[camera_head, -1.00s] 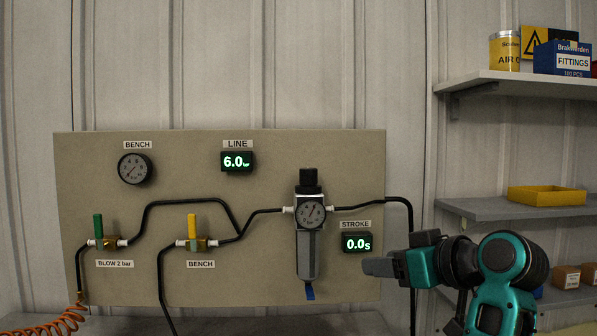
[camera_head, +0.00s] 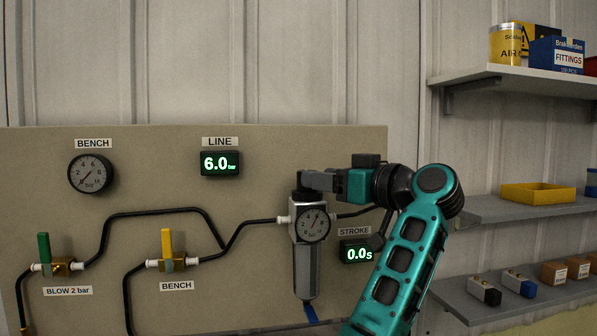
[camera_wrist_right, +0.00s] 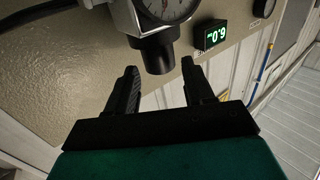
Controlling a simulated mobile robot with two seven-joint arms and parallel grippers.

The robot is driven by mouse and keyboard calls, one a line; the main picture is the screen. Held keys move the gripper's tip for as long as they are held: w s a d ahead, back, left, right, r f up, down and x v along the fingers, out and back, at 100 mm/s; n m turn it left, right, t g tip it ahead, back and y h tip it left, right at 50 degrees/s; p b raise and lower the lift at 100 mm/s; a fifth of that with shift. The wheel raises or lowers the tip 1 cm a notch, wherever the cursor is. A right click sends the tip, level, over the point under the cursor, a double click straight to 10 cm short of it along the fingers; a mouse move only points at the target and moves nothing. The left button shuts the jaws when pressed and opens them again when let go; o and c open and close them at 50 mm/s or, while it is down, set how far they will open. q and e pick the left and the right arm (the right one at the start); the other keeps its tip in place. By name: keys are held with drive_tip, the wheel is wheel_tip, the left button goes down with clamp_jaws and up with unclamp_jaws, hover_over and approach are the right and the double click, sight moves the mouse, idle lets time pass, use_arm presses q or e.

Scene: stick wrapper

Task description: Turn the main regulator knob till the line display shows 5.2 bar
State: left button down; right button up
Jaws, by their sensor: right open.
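The regulator (camera_head: 306,250) hangs at the right of the panel with its round gauge (camera_head: 313,224). Its black main knob (camera_wrist_right: 158,55) is mostly hidden behind my right gripper in the head view. The line display (camera_head: 221,163) reads 6.0 bar in green; it also shows upside down in the right wrist view (camera_wrist_right: 211,34). My right gripper (camera_head: 309,181) is open at the knob's height. In the wrist view the knob's end lies between the two spread fingertips, with gaps on both sides. My left gripper is not in view.
The stroke display (camera_head: 356,251) reads 0.0 s, close to my right arm. A bench gauge (camera_head: 90,173), a green-handled valve (camera_head: 45,254) and a yellow-handled valve (camera_head: 167,249) are on the left. Shelves (camera_head: 520,208) with boxes stand at the right.

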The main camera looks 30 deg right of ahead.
sight(299, 176)
drive_tip(key=p+x, duration=0.1)
drive_tip(key=x, duration=0.4)
drive_tip(key=shift+w+a, duration=0.15)
drive_tip(key=shift+w, duration=0.25)
drive_tip(key=shift+w+a, duration=0.15)
drive_tip(key=shift+w, duration=0.3)
drive_tip(key=c, duration=0.7)
drive_tip(key=shift+f+y, duration=0.1)
drive_tip(key=shift+y, duration=0.2)
